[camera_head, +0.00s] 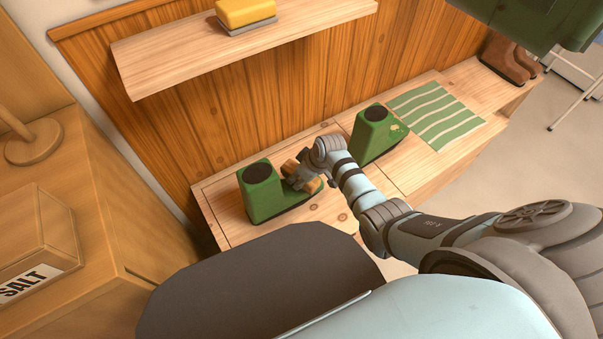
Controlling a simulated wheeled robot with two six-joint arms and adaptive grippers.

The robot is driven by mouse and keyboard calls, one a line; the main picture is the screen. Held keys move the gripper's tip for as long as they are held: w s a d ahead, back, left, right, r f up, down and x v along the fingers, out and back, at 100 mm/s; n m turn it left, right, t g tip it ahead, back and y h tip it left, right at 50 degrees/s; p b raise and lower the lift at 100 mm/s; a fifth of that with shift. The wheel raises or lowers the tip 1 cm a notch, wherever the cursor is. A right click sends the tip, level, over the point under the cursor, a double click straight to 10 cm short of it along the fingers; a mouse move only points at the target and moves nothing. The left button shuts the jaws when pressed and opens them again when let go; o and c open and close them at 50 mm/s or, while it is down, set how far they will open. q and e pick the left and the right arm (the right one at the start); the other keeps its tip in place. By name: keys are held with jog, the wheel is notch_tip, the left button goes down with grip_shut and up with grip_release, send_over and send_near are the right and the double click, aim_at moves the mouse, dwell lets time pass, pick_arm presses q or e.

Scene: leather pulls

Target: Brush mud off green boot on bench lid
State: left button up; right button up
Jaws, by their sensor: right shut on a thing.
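Two green boots stand upright on the wooden bench lid (232,224). The left boot (262,192) has its toe pointing right, and the right boot (372,136) has brownish-free green sides with a pale patch near its top right. My right gripper (305,176) is over the toe of the left boot, shut on a tan brush (312,186). The brush lies at or just above the toe; I cannot tell if it touches. The gripper and brush hide part of the toe, so mud there is hard to make out. My left gripper is not in view.
A wall shelf (190,55) above the bench holds a yellow sponge-like block (245,12). A green striped mat (437,115) lies right of the boots. Brown boots (508,62) stand at the bench's far end. A salt box (40,245) sits on the left cabinet.

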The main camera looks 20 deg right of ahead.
jog(key=d, duration=0.2)
jog(key=shift+w+d, duration=0.15)
jog(key=shift+d, duration=0.15)
jog(key=shift+a+p, duration=0.5)
jog(key=shift+a, duration=1.2)
jog(key=shift+d+f, duration=0.15)
jog(key=shift+d, duration=1.5)
jog(key=shift+d, duration=0.1)
jog(key=d+r+p, duration=0.3)
jog(key=d+r, duration=0.3)
jog(key=shift+w, duration=0.35)
jog(key=shift+a, duration=0.1)
